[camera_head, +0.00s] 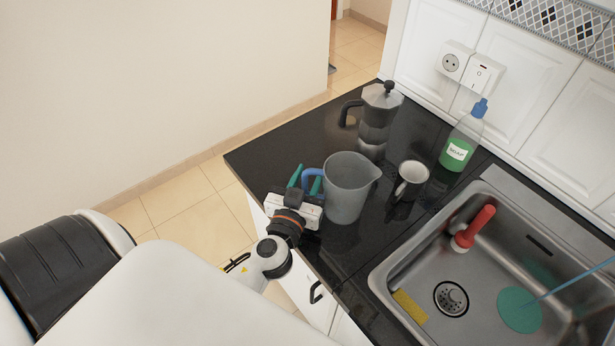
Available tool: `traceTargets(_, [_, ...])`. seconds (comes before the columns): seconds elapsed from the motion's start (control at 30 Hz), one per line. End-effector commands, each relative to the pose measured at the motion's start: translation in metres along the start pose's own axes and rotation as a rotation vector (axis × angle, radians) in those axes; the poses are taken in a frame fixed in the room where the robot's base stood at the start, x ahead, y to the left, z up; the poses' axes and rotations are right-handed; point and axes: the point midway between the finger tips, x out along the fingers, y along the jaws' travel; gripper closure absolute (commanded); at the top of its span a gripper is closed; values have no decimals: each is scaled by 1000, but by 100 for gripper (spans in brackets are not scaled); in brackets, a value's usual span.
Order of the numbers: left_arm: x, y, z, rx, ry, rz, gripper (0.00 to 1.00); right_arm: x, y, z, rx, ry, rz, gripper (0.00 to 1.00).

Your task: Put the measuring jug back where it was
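The measuring jug (345,190) is a grey, see-through vessel with a spout on the right and a blue handle (308,177) on the left. It is upright at the counter's left part, near the front edge. I cannot tell whether its base touches the counter. My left gripper (306,180) is at the handle, with one teal finger on each side of it and little gap showing, so it looks shut on the handle. The gripper body partly hides the handle's lower part. My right gripper is not in view.
A moka pot (376,125) stands close behind the jug. A mug (410,180) is to its right, and a soap bottle (458,150) is near the wall. The sink (395,267) holds a red-handled item (473,227), a yellow sponge (410,306) and a teal round item (519,309). The black counter (275,150) is clear at far left.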

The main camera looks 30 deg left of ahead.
Motion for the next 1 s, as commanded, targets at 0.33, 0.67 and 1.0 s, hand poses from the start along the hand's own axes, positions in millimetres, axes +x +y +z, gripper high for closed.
traceTargets(0.33, [0,0,5,0,0,0,66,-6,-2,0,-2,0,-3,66])
traceTargets(0.67, [-62,0,-4,-3,4,2,66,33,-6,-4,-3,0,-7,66])
traceTargets(1.0, [-112,0,-1,-1,1,-1,66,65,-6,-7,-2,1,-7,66])
